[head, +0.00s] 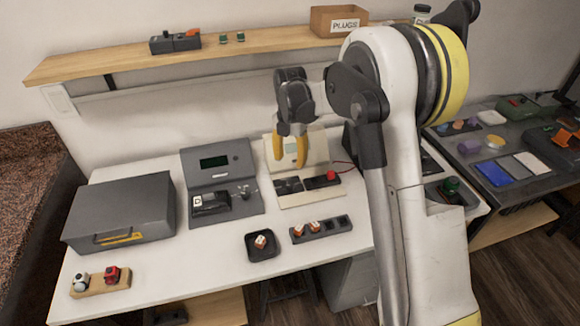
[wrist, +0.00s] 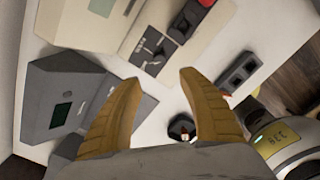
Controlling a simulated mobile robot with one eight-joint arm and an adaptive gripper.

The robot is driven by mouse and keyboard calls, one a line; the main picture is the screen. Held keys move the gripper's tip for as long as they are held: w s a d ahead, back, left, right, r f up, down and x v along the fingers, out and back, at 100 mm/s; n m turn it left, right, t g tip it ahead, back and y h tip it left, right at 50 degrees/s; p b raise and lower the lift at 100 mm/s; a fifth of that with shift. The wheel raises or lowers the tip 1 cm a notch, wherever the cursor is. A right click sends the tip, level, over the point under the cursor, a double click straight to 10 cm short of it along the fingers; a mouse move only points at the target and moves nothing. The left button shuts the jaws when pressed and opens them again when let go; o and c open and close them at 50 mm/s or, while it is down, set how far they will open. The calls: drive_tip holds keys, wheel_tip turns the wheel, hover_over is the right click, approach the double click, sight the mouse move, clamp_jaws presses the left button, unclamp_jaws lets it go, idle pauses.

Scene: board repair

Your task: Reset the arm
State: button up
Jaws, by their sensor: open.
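My gripper (head: 290,150) has yellow fingers and hangs above the back middle of the white table, in front of a cream-coloured unit (head: 310,190). In the wrist view my gripper (wrist: 160,105) has its two fingers spread apart with nothing between them. The arm is folded, with its large white and yellow joint at the right of the head view. It hides part of the table behind it.
A grey case (head: 120,210), a grey console (head: 221,165), a small dark tray (head: 262,253) and a dark slotted holder (head: 335,225) stand on the table. A wooden block (head: 100,288) lies front left. A shelf (head: 260,42) with a PLUGS box (head: 338,20) runs above.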

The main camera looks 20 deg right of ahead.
idle(0.4)
drive_tip(key=s+r+m+t, duration=0.3)
drive_tip(key=s+r+m, duration=1)
drive_tip(key=s+r, duration=0.1)
drive_tip(key=s+m+t, duration=0.4)
drive_tip(key=s+m, duration=1)
drive_tip(key=s, duration=0.1)
drive_tip(key=shift+s+f, duration=0.2)
drive_tip(key=shift+s, duration=0.2)
